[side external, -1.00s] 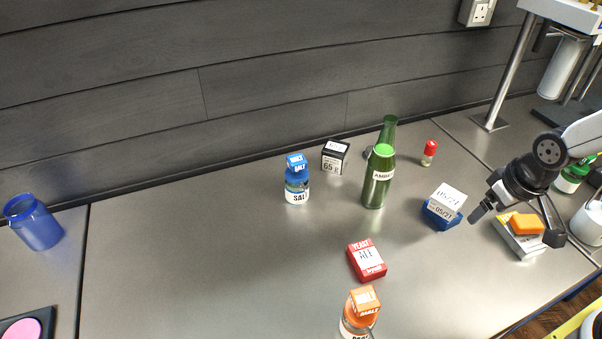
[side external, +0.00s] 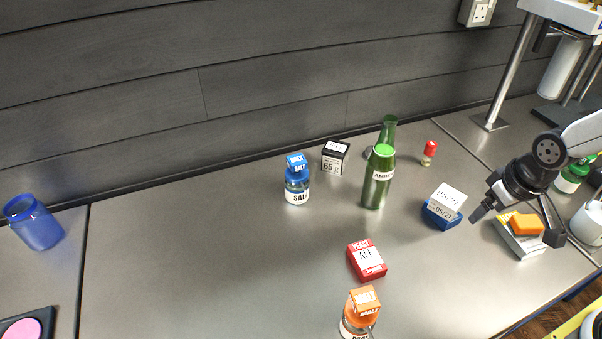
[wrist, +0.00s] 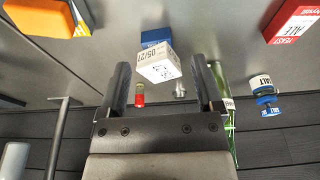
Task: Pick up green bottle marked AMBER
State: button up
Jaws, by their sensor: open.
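The green bottle marked AMBER (side external: 376,188) stands upright on the metal bench in the side view, with a pale green cap. The neck of another green bottle (side external: 388,130) shows behind it. In the wrist view, green glass with a white label (wrist: 228,104) shows partly hidden behind the right finger. My gripper (side external: 512,222) is open and empty at the right, above the bench and apart from the bottle.
The white box on a blue block (side external: 441,216) stands between my gripper and the bottle. An orange block (side external: 526,224) on a box is beside my gripper. A red-capped vial (side external: 429,153), black box (side external: 335,157), SALT jar (side external: 297,187) and red YEAST box (side external: 366,260) surround the bottle.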

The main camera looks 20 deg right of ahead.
aim_at(381, 164)
jog(key=shift+w, duration=0.1)
jog(key=w+n+t, duration=0.1)
jog(key=w+t, duration=0.1)
jog(key=w, duration=0.1)
jog(key=w+r+n+t+y, duration=0.1)
jog(key=w+t, duration=0.1)
jog(key=w, duration=0.2)
jog(key=w+a+r+t, duration=0.1)
jog(key=w+t, duration=0.1)
jog(key=w, duration=0.2)
jog(key=shift+r+n+t, duration=0.25)
jog(key=shift+n+t, duration=0.15)
jog(key=w+a+r+n+t+y, duration=0.3)
jog(key=a+r+n+y, duration=0.1)
jog(key=a+r+y, duration=0.1)
jog(key=a+y, duration=0.1)
jog(key=y, duration=0.1)
jog(key=shift+w+a+r+t+y, duration=0.15)
jog(key=shift+w+a+t+y, duration=0.15)
jog(key=shift+w+a+y, duration=0.1)
jog(key=shift+x, duration=1.3)
